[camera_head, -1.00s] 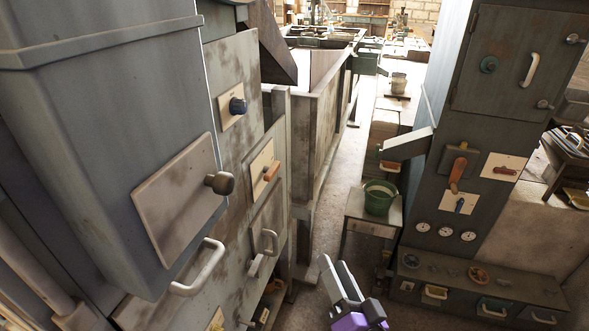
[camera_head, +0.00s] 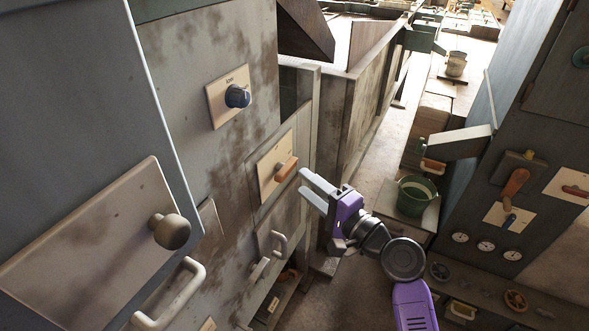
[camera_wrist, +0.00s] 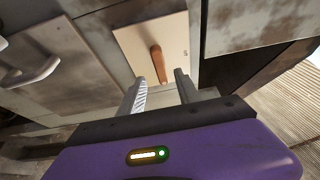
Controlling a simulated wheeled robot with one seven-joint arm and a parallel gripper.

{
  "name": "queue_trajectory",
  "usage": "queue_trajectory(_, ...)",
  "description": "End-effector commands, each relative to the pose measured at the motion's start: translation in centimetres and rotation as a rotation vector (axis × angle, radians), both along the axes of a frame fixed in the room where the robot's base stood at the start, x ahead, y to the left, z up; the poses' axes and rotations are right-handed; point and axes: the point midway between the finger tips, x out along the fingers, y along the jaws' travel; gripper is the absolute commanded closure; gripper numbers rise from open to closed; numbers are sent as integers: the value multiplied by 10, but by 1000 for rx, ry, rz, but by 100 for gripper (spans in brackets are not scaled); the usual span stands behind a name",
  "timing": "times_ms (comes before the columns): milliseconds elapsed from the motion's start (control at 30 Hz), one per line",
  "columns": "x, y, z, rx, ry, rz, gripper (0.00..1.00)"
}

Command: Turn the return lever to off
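A lever with an orange-brown handle (camera_head: 287,169) sits on a cream plate (camera_head: 268,183) on the left cabinet. I take it for the return lever; its label is too small to read. In the wrist view the handle (camera_wrist: 158,64) points down the picture toward my gripper, on the cream plate (camera_wrist: 176,40). My gripper (camera_head: 302,181) is open, its fingertips just right of the handle in the head view. In the wrist view the handle's end lies between the fingertips of my gripper (camera_wrist: 160,80). No contact shows.
A dark blue knob (camera_head: 238,96) is above the lever. A pale pull handle (camera_head: 279,243) is below it. A round brown knob (camera_head: 170,230) and a large handle (camera_head: 172,296) stand out at the near left. Another orange lever (camera_head: 515,188) is on the right cabinet.

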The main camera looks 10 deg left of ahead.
Motion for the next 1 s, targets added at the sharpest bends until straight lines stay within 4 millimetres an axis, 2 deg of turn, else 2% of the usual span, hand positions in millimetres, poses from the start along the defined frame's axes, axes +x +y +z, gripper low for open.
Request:
queue_trajectory(200,24,27,2,-1,-1,2,60)
queue_trajectory(400,37,42,1,-1,-1,1,60)
queue_trajectory(767,41,46,0,-2,-2,-1,60)
queue_trajectory(967,41,45,0,-2,-2,-2,99)
queue_trajectory(1000,41,45,0,-2,-2,-2,100)
